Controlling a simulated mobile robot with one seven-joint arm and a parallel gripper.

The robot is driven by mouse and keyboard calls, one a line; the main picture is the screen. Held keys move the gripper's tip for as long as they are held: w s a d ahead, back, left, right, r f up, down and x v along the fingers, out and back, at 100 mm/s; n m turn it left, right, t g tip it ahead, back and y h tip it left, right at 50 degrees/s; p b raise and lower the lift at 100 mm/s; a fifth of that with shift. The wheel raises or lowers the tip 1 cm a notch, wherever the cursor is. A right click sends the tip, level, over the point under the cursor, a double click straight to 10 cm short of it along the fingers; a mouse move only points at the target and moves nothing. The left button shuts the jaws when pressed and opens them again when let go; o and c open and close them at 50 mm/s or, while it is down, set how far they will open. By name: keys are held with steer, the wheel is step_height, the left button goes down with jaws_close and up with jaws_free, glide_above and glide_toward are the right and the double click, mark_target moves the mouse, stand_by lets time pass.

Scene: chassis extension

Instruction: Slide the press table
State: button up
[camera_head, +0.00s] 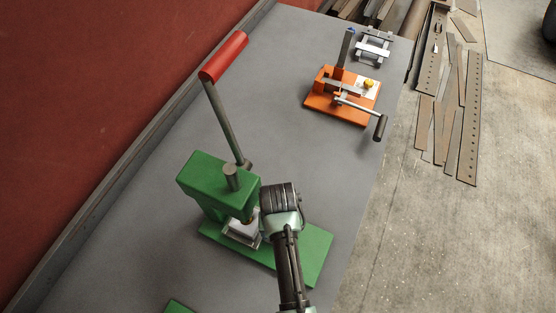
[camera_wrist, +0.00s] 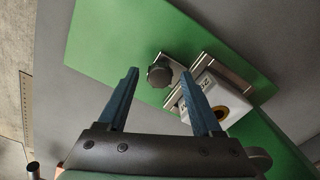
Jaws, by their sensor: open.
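The press is a green frame (camera_head: 205,182) with a red-handled lever (camera_head: 224,56) pointing up and a green base plate (camera_head: 318,245). Its press table is a small pale block (camera_head: 240,231) on the base under the press head, partly hidden by my arm. In the wrist view the pale table (camera_wrist: 226,98) has dark lettering and a brass-coloured ring, and sits between metal rails. A dark round knob (camera_wrist: 159,76) is attached at its near side. My gripper (camera_wrist: 160,73) is open, its two blue fingers on either side of the knob in the picture. Contact cannot be told.
The grey bench (camera_head: 130,240) runs along a red wall (camera_head: 100,60). An orange device (camera_head: 335,114) with a crank handle and a small metal fixture (camera_head: 373,47) stand farther back. Metal strips (camera_head: 465,120) lie on the concrete floor at the right. Bench space between the devices is clear.

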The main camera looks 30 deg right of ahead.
jaws_close()
stand_by(0.4)
stand_by(1.1)
